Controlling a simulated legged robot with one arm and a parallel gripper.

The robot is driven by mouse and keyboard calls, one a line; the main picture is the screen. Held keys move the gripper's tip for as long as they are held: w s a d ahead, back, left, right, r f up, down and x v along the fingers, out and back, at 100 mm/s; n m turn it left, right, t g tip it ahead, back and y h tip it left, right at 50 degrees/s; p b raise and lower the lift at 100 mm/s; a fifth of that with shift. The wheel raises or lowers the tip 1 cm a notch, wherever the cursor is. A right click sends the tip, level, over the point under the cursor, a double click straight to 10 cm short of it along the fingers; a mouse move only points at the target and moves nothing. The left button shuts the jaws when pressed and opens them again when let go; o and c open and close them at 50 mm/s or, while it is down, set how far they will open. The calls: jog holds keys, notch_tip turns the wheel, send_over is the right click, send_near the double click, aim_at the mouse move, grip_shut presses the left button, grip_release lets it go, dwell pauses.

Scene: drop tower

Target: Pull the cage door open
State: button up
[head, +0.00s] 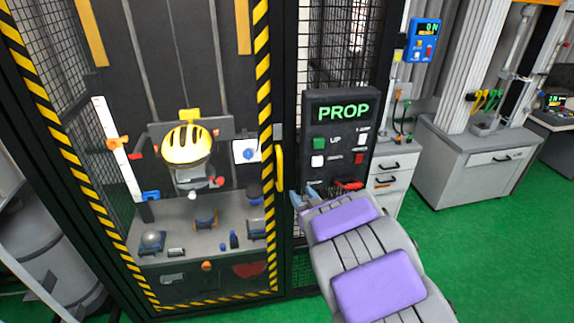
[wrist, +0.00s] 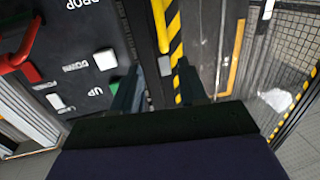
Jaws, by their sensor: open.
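The cage door (head: 265,60) is a tall panel edged in yellow-and-black stripes, and it looks shut against the dark post. Its yellow handle (head: 279,167) is an upright bar on the door's right side. In the wrist view the handle (wrist: 160,25) lies ahead of the space between my fingers, apart from them. My gripper (head: 305,195) is open and empty, to the right of and slightly below the handle in the head view. The wrist view shows both fingers (wrist: 160,74) apart, with the striped edge (wrist: 175,45) beyond them.
A black control box (head: 340,130) reading PROP, with buttons and a red lever (head: 349,185), stands close right of my gripper. Inside the cage are a yellow helmet (head: 186,145) and a bench (head: 180,238) with small items. Green floor (head: 480,250) is clear at right.

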aim_at(281, 166)
jog(key=b+x, duration=0.1)
jog(key=x, duration=0.4)
jog(key=b+x, duration=0.1)
jog(key=x, duration=0.5)
jog(key=b+x, duration=0.1)
jog(key=x, duration=0.5)
jog(key=shift+s+a, duration=0.2)
jog(key=shift+a, duration=0.05)
jog(key=shift+w+a+r, duration=0.15)
jog(key=shift+w, duration=0.1)
jog(key=shift+c, duration=0.3)
grip_shut()
